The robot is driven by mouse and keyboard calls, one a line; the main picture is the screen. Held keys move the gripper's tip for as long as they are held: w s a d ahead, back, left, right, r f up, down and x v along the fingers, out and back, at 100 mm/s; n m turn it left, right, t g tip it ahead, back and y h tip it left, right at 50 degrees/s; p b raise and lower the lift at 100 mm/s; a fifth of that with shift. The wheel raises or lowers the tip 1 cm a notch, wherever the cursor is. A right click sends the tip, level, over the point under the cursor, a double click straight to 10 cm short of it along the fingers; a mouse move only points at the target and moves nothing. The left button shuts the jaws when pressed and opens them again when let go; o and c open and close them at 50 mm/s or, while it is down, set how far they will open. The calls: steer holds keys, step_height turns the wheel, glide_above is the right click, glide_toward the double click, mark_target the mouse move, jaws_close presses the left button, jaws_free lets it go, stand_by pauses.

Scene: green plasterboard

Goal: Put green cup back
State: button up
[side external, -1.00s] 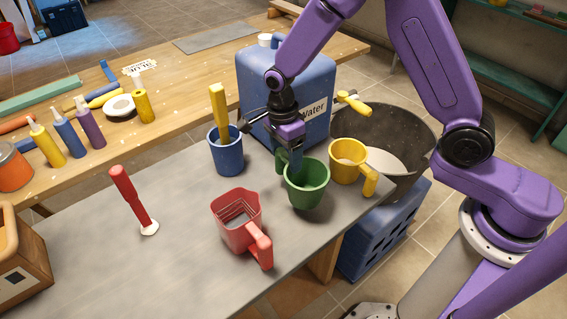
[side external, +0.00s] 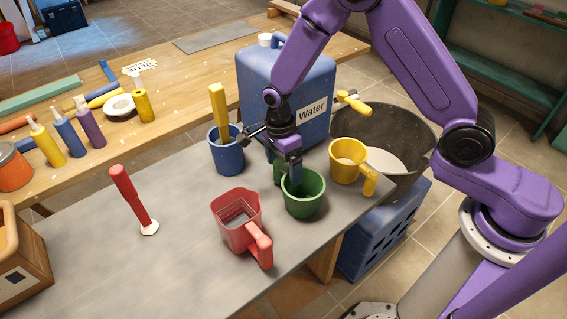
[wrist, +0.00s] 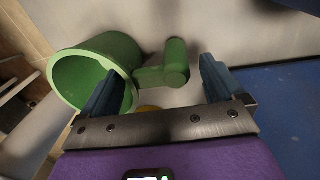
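The green cup (side external: 305,202) stands upright on the grey board between the red jug and the yellow cup. My gripper (side external: 286,172) is over its back left side, pointing down. In the wrist view the green cup (wrist: 77,72) is at the left and its handle (wrist: 172,66) lies between my spread fingers (wrist: 160,88). The left finger overlaps the cup's rim and seems to reach into its mouth. The right finger is clear of the handle, with a gap.
A red jug (side external: 232,225) stands close in front left, a yellow cup (side external: 346,162) close at right. A blue cup (side external: 226,158) and a blue water container (side external: 262,82) stand behind. A red tool (side external: 133,200) is farther left. The board's right edge is near.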

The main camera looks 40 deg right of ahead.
steer(key=shift+r, duration=0.1)
step_height(320, 180, up, 12)
steer(key=w, duration=0.1)
steer(key=s+r+n, duration=0.3)
steer(key=s+n, duration=0.2)
steer(key=n, duration=0.2)
steer(key=s+d+r+n, duration=0.1)
steer(key=s+d+n, duration=0.2)
steer(key=s+n, duration=0.5)
steer(key=s+d+r+n, duration=0.1)
steer(key=s+d+n, duration=0.3)
steer(key=s+n, duration=0.4)
steer(key=s+d+r+n+t, duration=0.1)
steer(key=s+d+n, duration=0.3)
steer(key=s+n, duration=0.4)
steer(key=shift+d+r+y, duration=0.15)
steer(key=shift+d+y, duration=0.1)
steer(key=shift+y, duration=0.05)
